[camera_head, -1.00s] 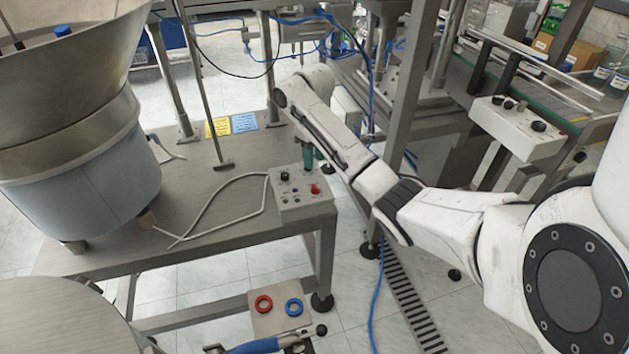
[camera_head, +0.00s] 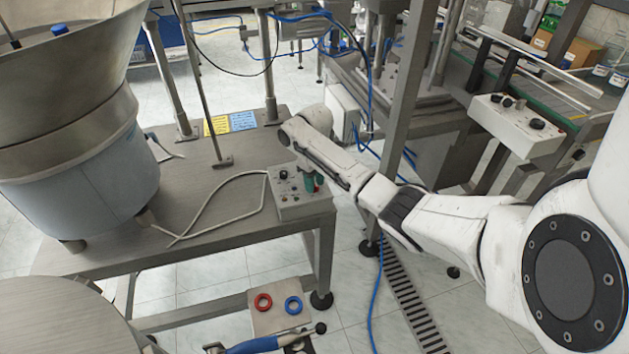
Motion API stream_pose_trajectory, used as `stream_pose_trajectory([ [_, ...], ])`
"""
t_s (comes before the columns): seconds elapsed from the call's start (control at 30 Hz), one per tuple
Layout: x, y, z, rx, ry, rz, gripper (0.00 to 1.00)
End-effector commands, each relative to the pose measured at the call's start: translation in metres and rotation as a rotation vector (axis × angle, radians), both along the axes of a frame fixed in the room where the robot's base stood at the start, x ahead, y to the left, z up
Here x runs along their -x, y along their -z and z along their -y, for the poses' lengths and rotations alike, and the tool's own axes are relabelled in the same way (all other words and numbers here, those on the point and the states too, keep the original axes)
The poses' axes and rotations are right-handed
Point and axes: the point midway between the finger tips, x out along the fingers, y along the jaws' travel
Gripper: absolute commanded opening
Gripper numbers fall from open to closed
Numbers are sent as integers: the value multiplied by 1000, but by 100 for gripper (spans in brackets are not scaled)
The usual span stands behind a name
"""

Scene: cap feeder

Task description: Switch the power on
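A small grey control box (camera_head: 292,206) with knobs and buttons on its top stands at the right front corner of the steel table, left of my arm. A dark knob (camera_head: 284,174) shows on its upper left.
A large steel bowl feeder (camera_head: 85,150) stands at the left. A pale cable (camera_head: 212,194) loops across the table (camera_head: 190,215) to the box. A second control box (camera_head: 516,125) is on the conveyor frame at right.

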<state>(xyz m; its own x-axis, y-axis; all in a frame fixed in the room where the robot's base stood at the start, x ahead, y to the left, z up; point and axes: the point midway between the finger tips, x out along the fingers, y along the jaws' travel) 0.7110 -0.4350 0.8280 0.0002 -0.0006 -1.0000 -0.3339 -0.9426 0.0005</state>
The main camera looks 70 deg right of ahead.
Motion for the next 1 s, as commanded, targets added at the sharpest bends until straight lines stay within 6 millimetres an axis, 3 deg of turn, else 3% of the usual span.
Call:
stream_pose_trajectory([
  [0.13,0,0,0,0,0,0,34],
  [0.5,0,0,0,0,0,-1,0],
  [1.0,0,-1,-1,-3,39,-1,0],
])
